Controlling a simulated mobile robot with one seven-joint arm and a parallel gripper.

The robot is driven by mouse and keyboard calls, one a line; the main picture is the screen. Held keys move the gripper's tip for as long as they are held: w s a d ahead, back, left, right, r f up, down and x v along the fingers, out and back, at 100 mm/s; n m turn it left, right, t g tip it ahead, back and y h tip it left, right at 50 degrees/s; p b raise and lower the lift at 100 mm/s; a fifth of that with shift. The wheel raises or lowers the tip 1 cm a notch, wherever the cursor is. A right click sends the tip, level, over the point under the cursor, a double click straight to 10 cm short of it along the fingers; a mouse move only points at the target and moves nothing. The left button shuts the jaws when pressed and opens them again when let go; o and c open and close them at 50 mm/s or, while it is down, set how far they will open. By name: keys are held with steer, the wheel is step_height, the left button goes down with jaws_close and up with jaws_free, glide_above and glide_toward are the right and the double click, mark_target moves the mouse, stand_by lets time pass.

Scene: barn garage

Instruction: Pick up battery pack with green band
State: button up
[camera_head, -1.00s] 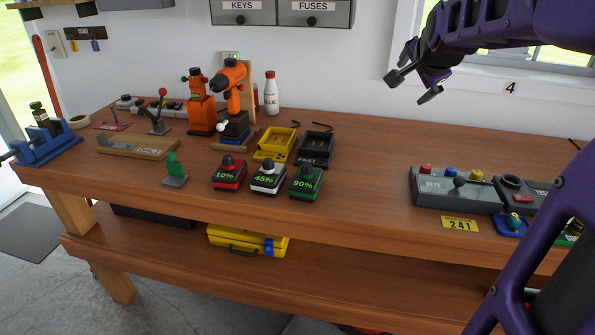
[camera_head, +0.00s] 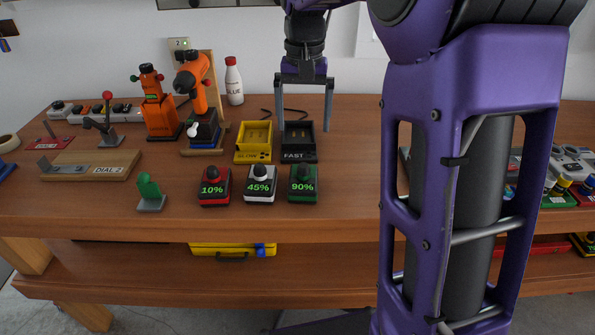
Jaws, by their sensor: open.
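Three battery packs stand in a row near the front of the workbench. The one with the green band (camera_head: 303,184) is the rightmost, dark-topped with a black knob and marked 90%. The white-banded pack (camera_head: 261,183) marked 45% is in the middle, and the red-banded pack (camera_head: 214,187) marked 10% is on the left. My gripper (camera_head: 305,126) points down with its two fingers spread wide and nothing between them. In the picture it is above and behind the green-banded pack, over the black FAST charger (camera_head: 299,141); its exact height is unclear.
The yellow SLOW charger (camera_head: 254,142) stands left of the black one. An orange drill (camera_head: 195,88), an orange tool (camera_head: 157,105) and a white glue bottle (camera_head: 234,82) stand behind. A green upright piece (camera_head: 149,190) is to the left. My purple arm hides the bench on the right.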

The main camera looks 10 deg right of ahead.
mark_target(303, 170)
step_height(303, 170, down, 11)
steer(key=shift+s+b, duration=0.1)
steer(key=shift+b, duration=0.55)
steer(key=shift+w+d+f, duration=0.1)
steer(key=shift+w+f, duration=0.05)
steer(key=shift+f, duration=1.45)
steer(key=shift+w+f, duration=0.1)
steer(key=shift+f, duration=1.45)
steer(key=c, duration=1.6)
